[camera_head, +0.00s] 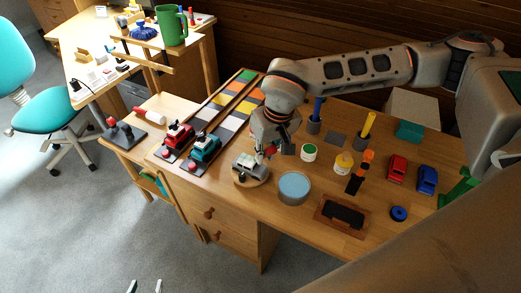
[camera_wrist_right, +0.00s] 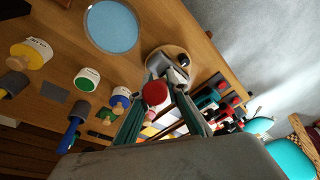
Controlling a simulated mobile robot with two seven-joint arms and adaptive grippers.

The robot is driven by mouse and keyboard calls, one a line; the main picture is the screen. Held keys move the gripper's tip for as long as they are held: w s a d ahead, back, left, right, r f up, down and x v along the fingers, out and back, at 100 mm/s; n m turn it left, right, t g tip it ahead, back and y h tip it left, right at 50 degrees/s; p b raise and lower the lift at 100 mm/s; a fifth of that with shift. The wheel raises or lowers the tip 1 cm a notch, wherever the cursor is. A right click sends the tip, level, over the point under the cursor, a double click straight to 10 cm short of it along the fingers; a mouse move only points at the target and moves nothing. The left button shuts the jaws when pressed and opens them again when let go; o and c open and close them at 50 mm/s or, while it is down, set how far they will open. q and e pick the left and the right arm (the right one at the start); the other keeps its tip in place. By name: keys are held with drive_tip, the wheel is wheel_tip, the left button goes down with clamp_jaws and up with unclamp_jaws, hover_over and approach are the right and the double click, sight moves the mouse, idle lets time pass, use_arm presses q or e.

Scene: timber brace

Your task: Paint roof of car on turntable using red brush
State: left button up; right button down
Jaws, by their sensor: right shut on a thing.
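A grey car (camera_head: 250,165) sits on the round wooden turntable (camera_head: 240,181) near the table's front edge. In the right wrist view, the car (camera_wrist_right: 158,66) and turntable (camera_wrist_right: 178,52) lie just beyond my fingertips. My right gripper (camera_head: 275,148) is shut on the red brush (camera_head: 269,151), close beside and above the car. The brush's round red end (camera_wrist_right: 155,93) shows between the fingers and hides part of the car. I cannot tell whether the bristles touch the roof. My left gripper (camera_head: 146,287) shows only two separated fingertips at the bottom edge, empty.
A blue-topped round tin (camera_head: 294,187), a green-lidded pot (camera_head: 309,152) and a yellow pot (camera_head: 342,163) stand right of the turntable. Blue (camera_head: 316,112) and yellow (camera_head: 368,124) brushes stand in holders. Red (camera_head: 397,168) and blue (camera_head: 427,179) cars are further right. Toy vehicles on tracks stand left.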

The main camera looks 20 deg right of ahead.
drive_tip(key=shift+w+a+f+b, duration=0.1)
drive_tip(key=shift+w+a+b, duration=0.1)
drive_tip(key=shift+w+a, duration=0.7)
drive_tip(key=shift+w+a+b, duration=0.2)
drive_tip(key=shift+w+a, duration=0.5)
drive_tip(key=shift+w, duration=0.35)
drive_tip(key=w+p+v, duration=0.1)
drive_tip(key=p+v, duration=0.3)
drive_tip(key=v, duration=0.2)
drive_tip(key=shift+a, duration=0.15)
drive_tip(key=shift+w, duration=0.1)
drive_tip(key=v, duration=0.2)
drive_tip(key=p+v, duration=0.1)
drive_tip(key=shift+w+a, duration=0.1)
drive_tip(key=shift+w, duration=0.2)
drive_tip(key=shift+a, duration=0.1)
